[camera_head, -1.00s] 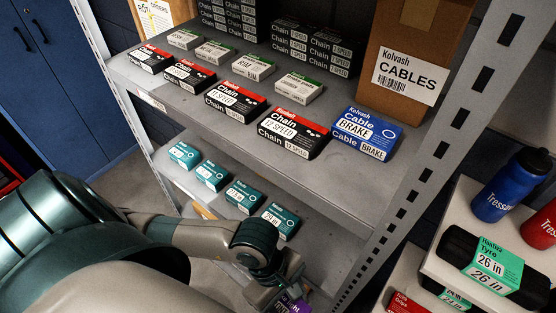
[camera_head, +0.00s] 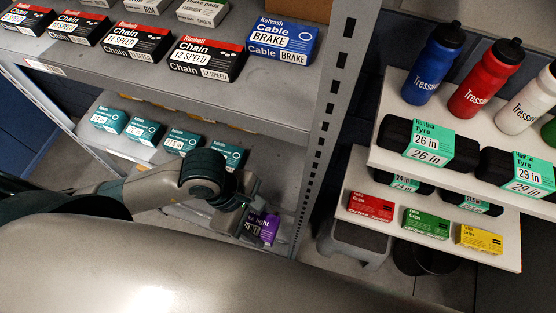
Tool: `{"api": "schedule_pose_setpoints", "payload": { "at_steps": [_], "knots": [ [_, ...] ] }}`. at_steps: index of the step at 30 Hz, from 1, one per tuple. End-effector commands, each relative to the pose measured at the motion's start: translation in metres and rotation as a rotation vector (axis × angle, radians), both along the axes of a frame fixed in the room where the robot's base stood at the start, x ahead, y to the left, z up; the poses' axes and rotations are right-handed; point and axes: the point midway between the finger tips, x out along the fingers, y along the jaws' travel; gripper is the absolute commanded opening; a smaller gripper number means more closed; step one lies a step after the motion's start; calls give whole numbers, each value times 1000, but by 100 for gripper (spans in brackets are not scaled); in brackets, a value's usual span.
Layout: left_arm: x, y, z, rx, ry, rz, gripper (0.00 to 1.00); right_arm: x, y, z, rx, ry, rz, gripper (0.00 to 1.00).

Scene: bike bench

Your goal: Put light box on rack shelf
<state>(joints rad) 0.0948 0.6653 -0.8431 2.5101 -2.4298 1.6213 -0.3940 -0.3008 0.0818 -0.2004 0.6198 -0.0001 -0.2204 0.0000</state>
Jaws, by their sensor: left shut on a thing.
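My left gripper (camera_head: 250,217) is shut on the light box (camera_head: 266,227), a small purple and black box with "light" lettering, partly hidden by the fingers. The gripper holds it at the right end of the rack, near the upright post. The rack's lower shelf (camera_head: 268,167) carries several teal boxes (camera_head: 183,142) in a row, and its right part looks bare. The gripper appears in front of this shelf and low in the view; I cannot tell whether the box touches any surface. My right gripper is not in view.
The upper shelf (camera_head: 110,68) holds chain boxes (camera_head: 207,58) and a blue brake cable box (camera_head: 283,40). The perforated post (camera_head: 322,120) stands right of my gripper. A white display (camera_head: 455,172) with bottles, tyres and grips is at right. A grey stool (camera_head: 354,243) stands below it.

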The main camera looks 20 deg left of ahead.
Motion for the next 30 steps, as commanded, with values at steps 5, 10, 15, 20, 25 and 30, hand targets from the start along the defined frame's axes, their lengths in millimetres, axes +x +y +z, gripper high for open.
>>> {"api": "schedule_pose_setpoints", "payload": {
  "at_steps": [5, 10, 15, 20, 25, 30],
  "knots": [
    [27, -2, -7, -3, -7, 0, 25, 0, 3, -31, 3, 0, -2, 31],
    [47, -3, -7, -3, -6, -1, 25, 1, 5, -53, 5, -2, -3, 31],
    [66, -3, -1, -2, -4, 2, 25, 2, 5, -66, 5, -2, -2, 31],
    [98, -4, 5, -1, 1, 3, 25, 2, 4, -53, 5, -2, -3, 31],
    [120, -5, 3, -1, 1, 1, 25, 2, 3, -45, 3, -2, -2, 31],
    [127, -5, 1, -1, 0, -1, 25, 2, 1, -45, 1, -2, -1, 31]
  ]
}}
